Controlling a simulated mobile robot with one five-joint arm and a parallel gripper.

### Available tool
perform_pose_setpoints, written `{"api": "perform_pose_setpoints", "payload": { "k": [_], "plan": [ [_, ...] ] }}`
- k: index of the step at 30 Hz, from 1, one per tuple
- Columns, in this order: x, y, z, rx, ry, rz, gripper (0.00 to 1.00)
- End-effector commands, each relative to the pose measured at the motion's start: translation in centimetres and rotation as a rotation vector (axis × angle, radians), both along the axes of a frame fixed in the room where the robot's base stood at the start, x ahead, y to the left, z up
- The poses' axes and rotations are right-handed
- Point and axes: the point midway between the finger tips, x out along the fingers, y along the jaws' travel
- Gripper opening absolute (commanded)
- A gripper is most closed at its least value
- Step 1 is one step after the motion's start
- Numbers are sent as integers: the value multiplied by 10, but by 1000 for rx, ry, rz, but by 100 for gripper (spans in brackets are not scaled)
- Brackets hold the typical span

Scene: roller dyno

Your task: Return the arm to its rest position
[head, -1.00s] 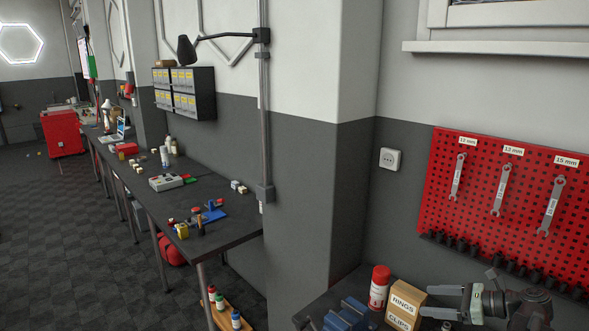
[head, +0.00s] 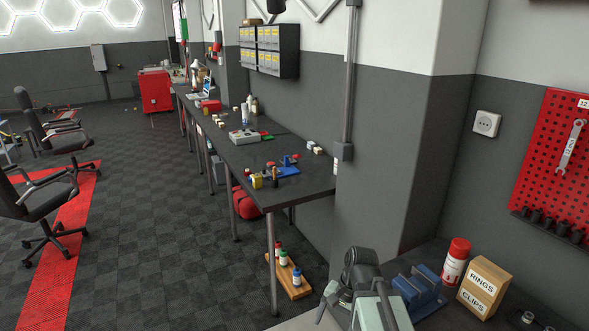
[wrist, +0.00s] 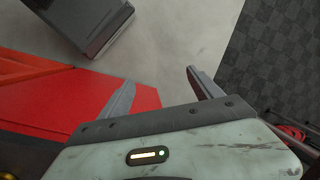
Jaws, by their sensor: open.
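My gripper (wrist: 160,80) is open in the wrist view, its two grey fingers apart with nothing between them. In the head view, part of my arm and gripper shows at the lower middle, left of the blue vise (head: 420,288). The fingertips are hard to make out there, and the lower part of the arm is cut off by the frame's bottom edge.
A long dark workbench (head: 312,182) with small parts runs along the wall. A wooden tray (head: 291,280) of bottles is below it. Open floor (head: 150,230) lies left.

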Motion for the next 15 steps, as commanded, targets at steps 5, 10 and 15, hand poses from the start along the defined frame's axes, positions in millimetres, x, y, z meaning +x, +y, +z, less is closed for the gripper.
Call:
{"api": "perform_pose_setpoints", "payload": {
  "k": [5,10,15],
  "plan": [
    [0,-46,-5,-172,-80,314,74],
    [5,-57,-5,-208,-109,514,74],
    [5,-56,-5,-205,-113,543,74]
  ]
}}
